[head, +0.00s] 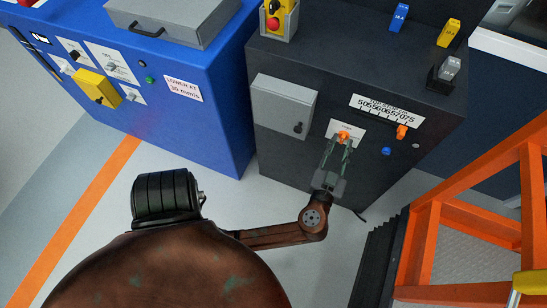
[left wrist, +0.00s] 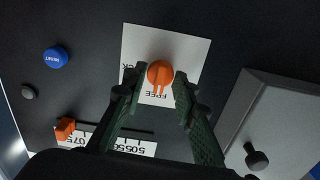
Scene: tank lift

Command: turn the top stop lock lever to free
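The orange lock lever (head: 344,135) sits on a white label plate on the front of the dark cabinet. In the left wrist view the lever (left wrist: 160,73) has its ridge pointing down the picture, toward the word FREE; another word at its left is partly hidden by a finger. My left gripper (head: 341,145) is at the plate. Its two fingers (left wrist: 155,84) are open, one on each side of the lever, with a visible gap on each side. Whether the tips touch the plate cannot be told. My right gripper is not in view.
A grey box (head: 284,104) with a black knob is left of the plate. A number scale (head: 385,107), an orange slider (head: 402,132) and a blue reset button (left wrist: 57,57) are on the same face. Orange framework (head: 425,235) stands at the right; a blue cabinet (head: 215,120) at the left.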

